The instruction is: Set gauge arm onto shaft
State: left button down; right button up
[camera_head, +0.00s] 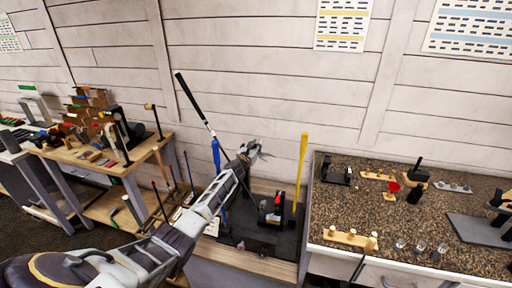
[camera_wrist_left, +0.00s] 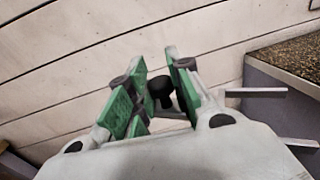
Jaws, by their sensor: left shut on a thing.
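A golf club shaft with a black grip (camera_head: 190,97) stands tilted in the head view, its grip end up and left. A blue upright piece (camera_head: 216,154) stands beside the lower shaft. My left gripper (camera_head: 251,149) is to the right of the shaft, above the dark work station (camera_head: 242,236). In the left wrist view my left gripper (camera_wrist_left: 156,76) is shut on a small black piece (camera_wrist_left: 160,88) with a rounded end. I cannot tell whether this is the gauge arm, as the fingers hide most of it. My right gripper is not in view.
A yellow post (camera_head: 300,165) stands upright right of the left gripper. A dark caddy (camera_head: 272,210) sits below it. A speckled counter (camera_head: 410,225) with small parts is at the right. A crowded wooden bench (camera_head: 74,160) is at the left. The wall behind is bare around the gripper.

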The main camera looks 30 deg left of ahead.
pick_arm(q)
jog(key=c, duration=1.3)
grip_release()
jog(key=shift+s, duration=0.15)
jog(key=s+d, duration=0.1)
jog(key=s, duration=1)
jog(key=shift+s, duration=0.3)
jog(key=shift+d, duration=0.1)
jog(key=shift+c, duration=0.4)
